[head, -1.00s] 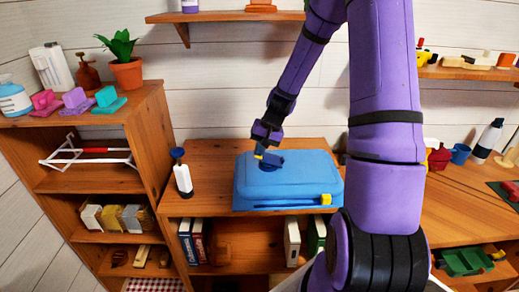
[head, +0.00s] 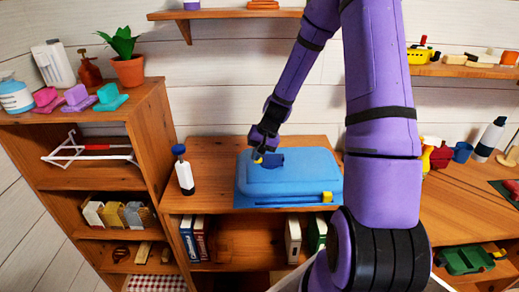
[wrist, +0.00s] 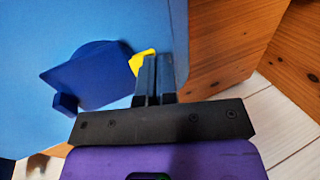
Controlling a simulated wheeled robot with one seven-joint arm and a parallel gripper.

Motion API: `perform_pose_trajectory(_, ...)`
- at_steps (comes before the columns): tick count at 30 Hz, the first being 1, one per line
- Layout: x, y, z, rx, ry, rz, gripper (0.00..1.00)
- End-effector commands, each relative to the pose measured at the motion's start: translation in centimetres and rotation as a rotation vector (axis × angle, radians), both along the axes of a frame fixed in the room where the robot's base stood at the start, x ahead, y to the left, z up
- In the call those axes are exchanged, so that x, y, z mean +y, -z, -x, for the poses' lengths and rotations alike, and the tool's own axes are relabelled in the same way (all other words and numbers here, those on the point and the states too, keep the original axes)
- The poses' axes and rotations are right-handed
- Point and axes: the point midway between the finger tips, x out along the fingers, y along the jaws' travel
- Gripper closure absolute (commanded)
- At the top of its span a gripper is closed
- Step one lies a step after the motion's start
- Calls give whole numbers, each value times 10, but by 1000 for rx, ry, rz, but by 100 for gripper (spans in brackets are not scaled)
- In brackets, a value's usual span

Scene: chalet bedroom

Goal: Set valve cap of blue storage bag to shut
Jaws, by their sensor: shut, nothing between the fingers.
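The blue storage bag (head: 300,182) lies flat on the wooden cabinet top. Its dark blue valve cap (head: 274,161) is on the bag's upper left part. In the wrist view the cap (wrist: 95,78) shows as a flat plate with a rounded part behind it and a small block at its near end. A yellow tab (wrist: 143,62) is at the cap's right edge. My gripper (head: 258,156) is shut and empty, with its fingertips right beside the yellow tab; I cannot tell whether they touch it. How far the cap stands open is unclear.
A white bottle with a dark blue top (head: 184,172) stands left of the bag. A yellow slider (head: 327,197) is at the bag's front right. A taller wooden shelf (head: 150,110) rises at left. The cabinet top (head: 215,150) is bare between bottle and bag.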

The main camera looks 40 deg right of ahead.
Motion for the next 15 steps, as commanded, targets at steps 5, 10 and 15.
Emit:
perform_pose_trajectory(5, 1, -6, 0, 2, -2, -1, 100)
perform_pose_trajectory(10, 1, -13, 0, 1, 0, -1, 100)
perform_pose_trajectory(15, 1, -17, -1, 0, -1, 0, 100)
